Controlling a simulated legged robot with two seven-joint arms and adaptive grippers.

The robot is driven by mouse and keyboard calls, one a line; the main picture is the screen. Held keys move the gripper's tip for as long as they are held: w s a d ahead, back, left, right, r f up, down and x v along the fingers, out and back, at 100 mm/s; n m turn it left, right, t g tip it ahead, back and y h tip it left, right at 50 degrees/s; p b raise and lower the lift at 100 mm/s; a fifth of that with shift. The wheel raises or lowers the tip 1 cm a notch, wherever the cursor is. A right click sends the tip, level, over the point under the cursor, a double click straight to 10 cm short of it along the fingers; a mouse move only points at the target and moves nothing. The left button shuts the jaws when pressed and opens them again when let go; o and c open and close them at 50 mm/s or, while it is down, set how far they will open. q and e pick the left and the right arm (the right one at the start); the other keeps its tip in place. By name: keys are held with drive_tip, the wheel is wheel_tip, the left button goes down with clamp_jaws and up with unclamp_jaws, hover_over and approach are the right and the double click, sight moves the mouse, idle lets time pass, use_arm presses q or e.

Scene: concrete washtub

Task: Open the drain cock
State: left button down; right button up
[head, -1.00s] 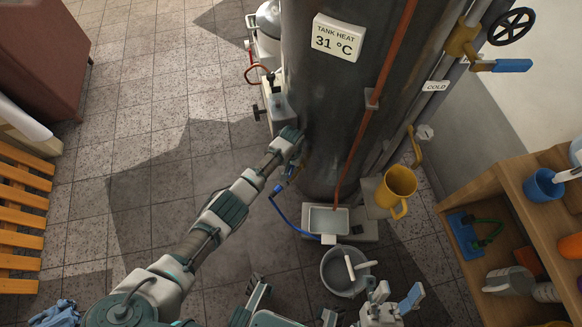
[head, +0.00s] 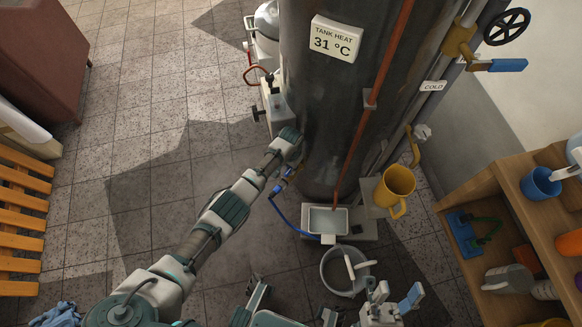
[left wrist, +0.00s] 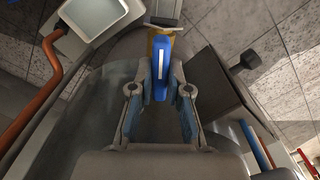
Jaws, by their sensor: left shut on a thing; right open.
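The drain cock is low on the dark tank (head: 325,95). In the left wrist view its blue lever (left wrist: 161,68) stands between the two fingers of my left gripper (left wrist: 160,85), which is shut on it. The brass body (left wrist: 167,31) shows beyond the lever. In the head view my left forearm reaches to the tank's lower left side, and the fingers there are mostly hidden. A blue hose (head: 285,218) runs from the cock area toward the tray (head: 328,221). My right gripper (head: 396,298) is open and empty at the bottom, near the bucket.
A grey bucket (head: 328,275) stands on the floor before the tray. A yellow mug (head: 396,187) sits right of the tray. A wooden shelf (head: 505,205) stands at the right and an orange slatted rack (head: 22,215) at the left.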

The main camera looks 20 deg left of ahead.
use_arm(q)
drive_tip(key=c, duration=1.1)
unclamp_jaws()
drive_tip(key=shift+f, duration=0.1)
drive_tip(key=shift+r, duration=0.5)
wheel_tip(320, 180, up, 11)
drive_tip(key=shift+f, duration=0.1)
